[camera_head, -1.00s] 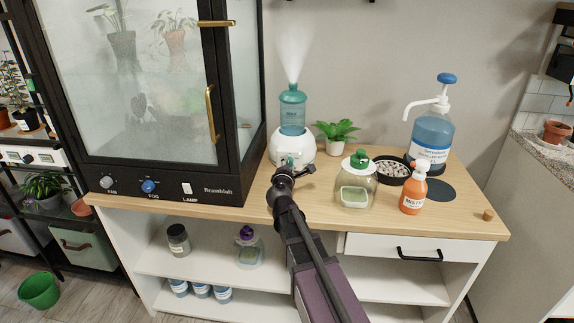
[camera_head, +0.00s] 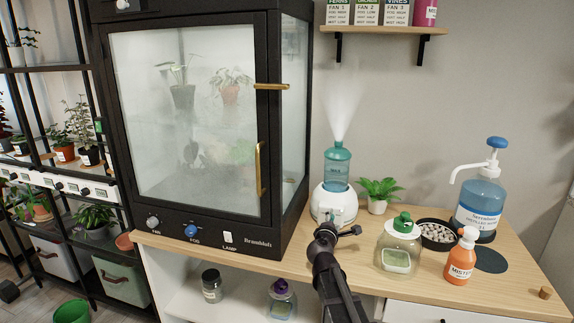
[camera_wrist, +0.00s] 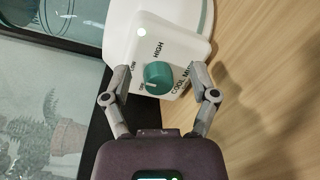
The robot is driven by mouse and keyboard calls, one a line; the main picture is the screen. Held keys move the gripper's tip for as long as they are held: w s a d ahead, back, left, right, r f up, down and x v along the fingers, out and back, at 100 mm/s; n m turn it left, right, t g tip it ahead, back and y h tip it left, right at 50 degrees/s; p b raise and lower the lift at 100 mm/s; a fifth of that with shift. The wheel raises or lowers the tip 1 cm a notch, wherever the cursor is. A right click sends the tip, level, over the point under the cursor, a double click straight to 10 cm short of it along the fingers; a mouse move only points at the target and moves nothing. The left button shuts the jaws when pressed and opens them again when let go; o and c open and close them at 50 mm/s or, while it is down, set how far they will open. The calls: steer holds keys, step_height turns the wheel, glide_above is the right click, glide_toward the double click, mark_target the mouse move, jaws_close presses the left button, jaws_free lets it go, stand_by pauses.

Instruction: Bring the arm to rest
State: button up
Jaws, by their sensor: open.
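My gripper (camera_head: 338,230) is in front of the white cool mist humidifier (camera_head: 333,204), low over the wooden counter. In the wrist view my gripper (camera_wrist: 156,84) is open, with one finger on each side of the green knob (camera_wrist: 158,74) on the humidifier's white front panel (camera_wrist: 178,48). I cannot tell whether the fingers touch the panel. Nothing is held. The knob is marked LOW and HIGH. A teal tank (camera_head: 338,165) stands on the humidifier, and mist (camera_head: 341,105) rises from its top.
The glass plant cabinet (camera_head: 190,130) stands close on the left. On the counter (camera_head: 365,255) to the right are a small plant (camera_head: 379,193), a green-capped jar (camera_head: 398,245), an orange mister (camera_head: 461,258), a pebble tray (camera_head: 420,236) and a pump bottle (camera_head: 479,207). A shelf (camera_head: 390,33) hangs above.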

steer(key=s+d+r+m+g+p, duration=0.1)
steer(key=s+m+p, duration=0.1)
steer(key=s+d+r+m+g+h+p, duration=0.1)
steer(key=s+d+m+g+p, duration=0.2)
steer(key=s+m+p, duration=0.1)
steer(key=m+p, duration=0.1)
steer(key=shift+d+r+h, duration=0.3)
steer(key=shift+d+r, duration=0.05)
steer(key=shift+r, duration=0.05)
steer(key=s+m+g+p, duration=0.1)
steer(key=s+p, duration=0.1)
steer(key=s+d+m+g+p, duration=0.1)
steer(key=s+m+g, duration=0.1)
steer(key=s+m+g+y+p, duration=0.1)
steer(key=s+m+p, duration=0.1)
steer(key=shift+d+r+p, duration=0.15)
steer(key=shift+r+p, duration=0.15)
steer(key=shift+p, duration=0.05)
steer(key=s+a+r+m+g+y+p, duration=0.2)
steer(key=s+a+m+g+y+p, duration=0.1)
steer(key=s+p, duration=0.3)
steer(key=s+a+r+m+g+y+p, duration=0.3)
steer(key=s+p, duration=0.3)
steer(key=s, duration=0.4)
steer(key=shift+a+r+m+g+y+p, duration=0.4)
steer(key=shift+a+g+y, duration=0.1)
steer(key=shift+a+g, duration=0.35)
steer(key=shift+s+d, duration=0.1)
